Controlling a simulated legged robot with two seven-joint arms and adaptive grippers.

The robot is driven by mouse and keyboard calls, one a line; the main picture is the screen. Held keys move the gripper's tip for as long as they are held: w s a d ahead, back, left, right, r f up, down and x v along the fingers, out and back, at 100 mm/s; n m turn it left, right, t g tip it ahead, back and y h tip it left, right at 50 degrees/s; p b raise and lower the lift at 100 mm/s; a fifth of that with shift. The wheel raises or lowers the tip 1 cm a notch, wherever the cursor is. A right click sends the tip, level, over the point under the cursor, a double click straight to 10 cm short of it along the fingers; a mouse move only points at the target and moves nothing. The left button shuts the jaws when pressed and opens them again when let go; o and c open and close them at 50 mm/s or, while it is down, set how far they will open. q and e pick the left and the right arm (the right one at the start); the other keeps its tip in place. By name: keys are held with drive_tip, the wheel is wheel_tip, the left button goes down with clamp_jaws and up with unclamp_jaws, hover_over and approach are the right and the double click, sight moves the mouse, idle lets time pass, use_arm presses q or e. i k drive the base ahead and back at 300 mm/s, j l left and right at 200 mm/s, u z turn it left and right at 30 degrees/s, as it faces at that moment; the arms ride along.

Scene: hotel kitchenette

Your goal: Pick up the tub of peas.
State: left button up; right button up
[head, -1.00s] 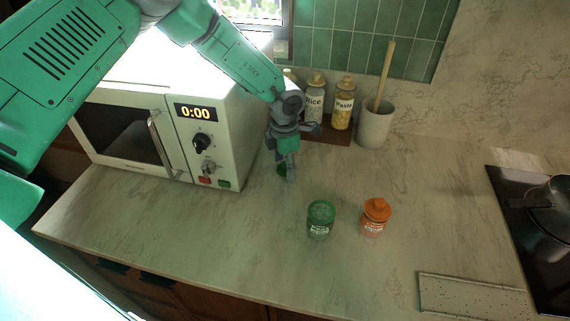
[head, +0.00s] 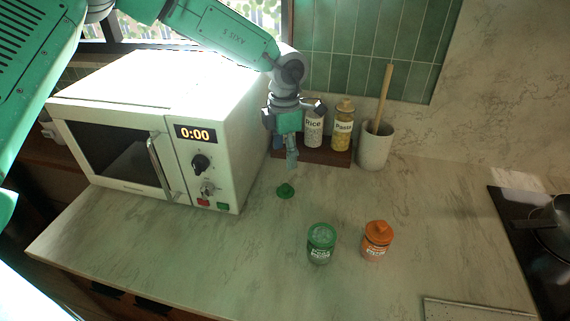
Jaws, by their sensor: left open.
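The green tub (head: 321,243), which looks like the tub of peas, stands upright on the counter. Its top shows no knob, and its label is too small to read surely. A small green knobbed lid (head: 285,191) lies on the counter behind it to the left, near the microwave. My left gripper (head: 291,162) is open and empty, pointing down above and behind the green lid, apart from it. It is well away from the green tub. My right gripper is not in view.
An orange-lidded jar (head: 377,240) stands close to the right of the green tub. The microwave (head: 150,130) is at left. Rice (head: 313,130) and pasta (head: 342,127) jars and a utensil crock (head: 375,147) stand behind. A stove with a pan (head: 550,225) is at right.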

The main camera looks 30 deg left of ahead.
sight(322, 237)
drive_tip(key=k, duration=1.5)
